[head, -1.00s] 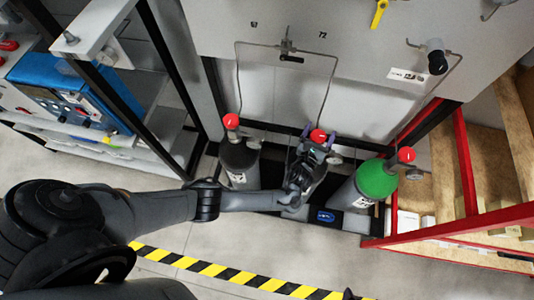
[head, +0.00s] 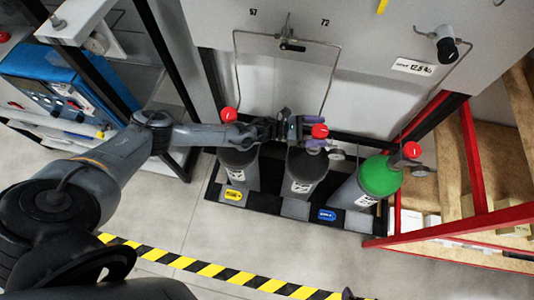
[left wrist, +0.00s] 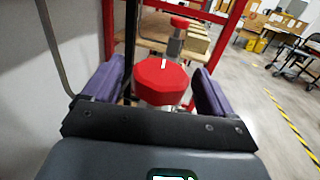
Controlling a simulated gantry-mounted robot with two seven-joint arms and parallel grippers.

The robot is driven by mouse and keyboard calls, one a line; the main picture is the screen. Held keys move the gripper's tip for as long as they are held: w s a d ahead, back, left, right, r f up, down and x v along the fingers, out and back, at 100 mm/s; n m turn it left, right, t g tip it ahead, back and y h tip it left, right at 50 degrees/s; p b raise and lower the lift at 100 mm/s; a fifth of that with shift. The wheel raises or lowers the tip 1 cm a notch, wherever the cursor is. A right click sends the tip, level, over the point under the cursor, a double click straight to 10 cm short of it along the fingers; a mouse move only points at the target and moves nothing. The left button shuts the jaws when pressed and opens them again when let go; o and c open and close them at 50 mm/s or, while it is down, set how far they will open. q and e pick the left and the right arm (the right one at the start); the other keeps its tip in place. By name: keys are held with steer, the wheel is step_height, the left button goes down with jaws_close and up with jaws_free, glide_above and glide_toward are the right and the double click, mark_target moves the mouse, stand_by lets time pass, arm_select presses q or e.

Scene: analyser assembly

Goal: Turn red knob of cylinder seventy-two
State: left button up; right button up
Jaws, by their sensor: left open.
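Under the wall label 72 (head: 325,22) stands the middle grey cylinder (head: 306,172), upright, with a red knob (head: 319,131) on its valve. My left gripper (head: 308,128) reaches in from the left at the height of this knob. In the left wrist view the red knob (left wrist: 161,82) with a white mark lies between the two open purple fingers (left wrist: 155,86), with a visible gap on each side. Parts of the valve below the knob are hidden by the gripper. My right gripper is not in view.
A dark cylinder (head: 238,165) with a red knob (head: 228,115) stands left, under label 57. A green cylinder (head: 380,178) with a red knob (head: 411,150) stands right. Thin pipes (head: 332,75) run down the wall behind. A red frame (head: 470,165) borders the right.

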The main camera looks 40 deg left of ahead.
mark_target(312, 133)
arm_select(q)
steer(key=v, duration=0.5)
steer(key=shift+s+a+f, duration=0.1)
steer(key=shift+s, duration=0.25)
steer(key=s+d+f+n+t+y+b, duration=0.3)
steer(key=s+d+f+n+y+b, duration=0.2)
steer(key=s+d+f+n+b, duration=0.85)
steer(key=s+a+n+g+y+b, duration=0.1)
steer(key=s+a+n+g+y, duration=0.2)
steer(key=n, duration=0.8)
steer(key=s+a+n+g+y+b, duration=0.1)
steer(key=s+a+n+g+y, duration=0.2)
steer(key=n, duration=0.8)
steer(key=shift+s+a+f+g+y+b, duration=0.15)
steer(key=shift+s+a+g+y+b, duration=0.25)
steer(key=shift+s+a, duration=1)
steer(key=shift+w+a, duration=0.4)
